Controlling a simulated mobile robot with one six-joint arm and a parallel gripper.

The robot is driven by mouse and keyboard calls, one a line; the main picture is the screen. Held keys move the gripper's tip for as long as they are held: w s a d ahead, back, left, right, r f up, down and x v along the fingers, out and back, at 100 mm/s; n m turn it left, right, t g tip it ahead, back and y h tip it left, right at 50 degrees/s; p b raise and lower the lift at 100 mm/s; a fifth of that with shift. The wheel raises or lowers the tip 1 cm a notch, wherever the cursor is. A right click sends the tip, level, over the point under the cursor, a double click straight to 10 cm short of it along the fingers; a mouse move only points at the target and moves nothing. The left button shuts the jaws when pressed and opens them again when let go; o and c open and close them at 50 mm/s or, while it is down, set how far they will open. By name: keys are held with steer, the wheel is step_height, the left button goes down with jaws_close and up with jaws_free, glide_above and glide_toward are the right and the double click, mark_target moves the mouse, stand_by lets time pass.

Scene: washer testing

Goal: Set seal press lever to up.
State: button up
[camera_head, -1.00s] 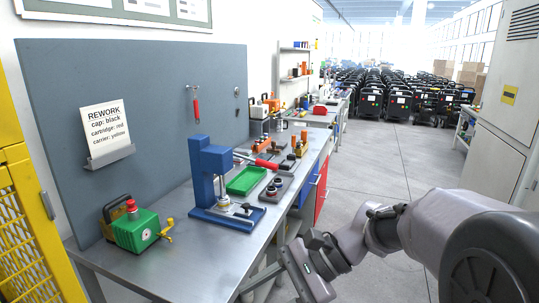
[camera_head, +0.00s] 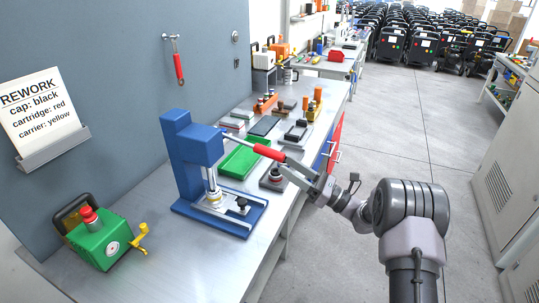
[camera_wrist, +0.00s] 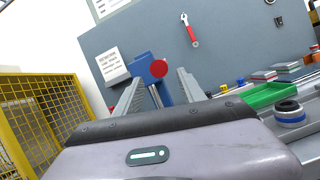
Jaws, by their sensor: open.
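The blue seal press (camera_head: 190,155) stands on the bench, and part of its blue body also shows in the wrist view (camera_wrist: 146,60). Its lever (camera_head: 268,151) has a red grip and sticks out from the press head to the right, sloping slightly down. In the wrist view, the red grip end (camera_wrist: 159,68) appears end-on between my two fingers. My gripper (camera_head: 300,172) is open at the outer end of the lever. In the wrist view, my gripper (camera_wrist: 158,85) has its fingers spread on both sides of the red end; contact cannot be told.
A green tray (camera_head: 243,158) and a dark fixture with a ringed part (camera_head: 275,178) lie beside the press under the lever. A green pump unit (camera_head: 100,240) sits at the near left. A red-handled tool (camera_head: 179,66) hangs on the panel. Aisle floor at right is clear.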

mark_target(269, 153)
steer(key=b+x, duration=0.1)
steer(key=x, duration=0.7)
jaws_close()
stand_by(1.1)
